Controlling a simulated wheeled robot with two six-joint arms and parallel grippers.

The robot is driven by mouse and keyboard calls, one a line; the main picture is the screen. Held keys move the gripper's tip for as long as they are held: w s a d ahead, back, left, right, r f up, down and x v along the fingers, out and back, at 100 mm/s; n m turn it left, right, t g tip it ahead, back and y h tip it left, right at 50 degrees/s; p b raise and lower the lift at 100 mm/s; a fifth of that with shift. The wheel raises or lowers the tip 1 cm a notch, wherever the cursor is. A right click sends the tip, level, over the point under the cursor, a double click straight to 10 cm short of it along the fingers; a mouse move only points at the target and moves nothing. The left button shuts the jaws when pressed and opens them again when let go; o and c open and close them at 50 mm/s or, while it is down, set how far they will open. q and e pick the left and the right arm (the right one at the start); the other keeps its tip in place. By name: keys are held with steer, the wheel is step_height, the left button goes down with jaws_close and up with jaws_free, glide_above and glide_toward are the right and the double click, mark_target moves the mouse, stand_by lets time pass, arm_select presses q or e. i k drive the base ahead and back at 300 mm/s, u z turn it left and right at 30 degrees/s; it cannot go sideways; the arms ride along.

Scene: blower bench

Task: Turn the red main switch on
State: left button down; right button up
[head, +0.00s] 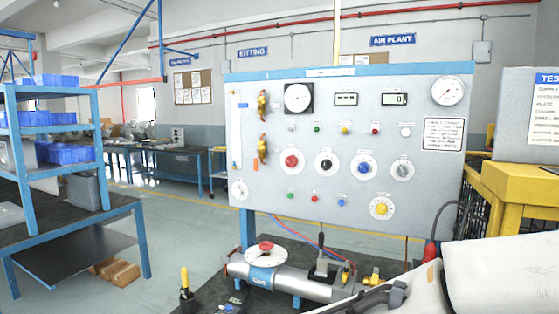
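A grey upright panel (350,215) with a blue top edge stands in the middle of the head view. A red rotary knob (292,161) on a white round plate sits at its left centre and looks like the red main switch; its exact pointer angle is too small to tell. A black knob (326,163) and a blue knob (365,167) are to its right. My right arm comes in at the lower right, well below and apart from the panel's knobs. Its dark gripper (385,297) shows only partly, and its opening is unclear. My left gripper is not in view.
A metal cylinder (300,284) with a red-capped white dial lies on the bench below the panel. A yellow knob (381,208), small lamps or buttons, gauges and displays are on the panel. A yellow stand (510,185) is at right; a blue shelf (40,130) is at left.

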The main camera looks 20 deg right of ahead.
mark_target(291, 162)
steer(key=z, duration=0.35)
steer(key=i, duration=0.9)
steer(key=z, duration=0.45)
